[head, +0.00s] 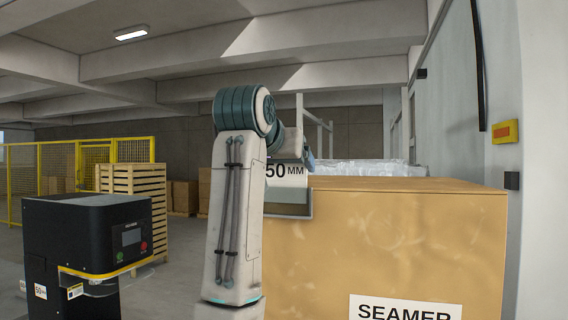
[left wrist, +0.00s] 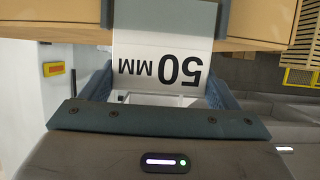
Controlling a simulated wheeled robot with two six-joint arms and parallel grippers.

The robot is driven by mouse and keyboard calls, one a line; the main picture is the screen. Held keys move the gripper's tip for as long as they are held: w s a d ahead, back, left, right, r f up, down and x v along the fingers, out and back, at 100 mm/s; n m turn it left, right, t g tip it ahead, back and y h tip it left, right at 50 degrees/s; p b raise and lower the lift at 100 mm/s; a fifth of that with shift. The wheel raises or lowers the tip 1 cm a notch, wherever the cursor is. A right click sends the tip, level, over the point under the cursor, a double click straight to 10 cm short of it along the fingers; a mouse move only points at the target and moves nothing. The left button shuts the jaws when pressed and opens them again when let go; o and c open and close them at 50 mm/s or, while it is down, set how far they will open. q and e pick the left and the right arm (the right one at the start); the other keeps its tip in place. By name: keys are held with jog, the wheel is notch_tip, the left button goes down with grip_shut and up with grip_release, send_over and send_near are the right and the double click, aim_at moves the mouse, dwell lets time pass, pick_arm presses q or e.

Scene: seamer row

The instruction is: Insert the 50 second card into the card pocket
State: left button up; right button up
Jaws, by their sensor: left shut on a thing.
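A white card (head: 284,172) with black "50 MM" print stands upright at the near left of a large tan box. It shows upside down in the left wrist view (left wrist: 160,68). My left gripper (left wrist: 160,80) is shut on the card's upper part, with a finger at each side. In the head view my arm partly hides the gripper and card. The grey card pocket (head: 308,210) is on the box's face, under the card. Its side rails (left wrist: 224,18) flank the card's lower part, which appears to sit between them; the exact depth is hard to tell. My right gripper is not in view.
The tan box (head: 400,235) carries a "SEAMER" label (head: 405,309). A black machine (head: 85,225) stands at left, with a pallet stack (head: 140,190) and yellow fence (head: 30,180) behind. A wall with a yellow-and-red unit (head: 505,131) is at right.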

aim_at(284, 180)
pick_arm(q)
jog(key=shift+f+b, duration=0.8)
jog(key=shift+f, duration=0.35)
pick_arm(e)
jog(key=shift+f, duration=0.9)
pick_arm(q)
jog(key=o, duration=0.8)
jog(key=shift+o, duration=0.2)
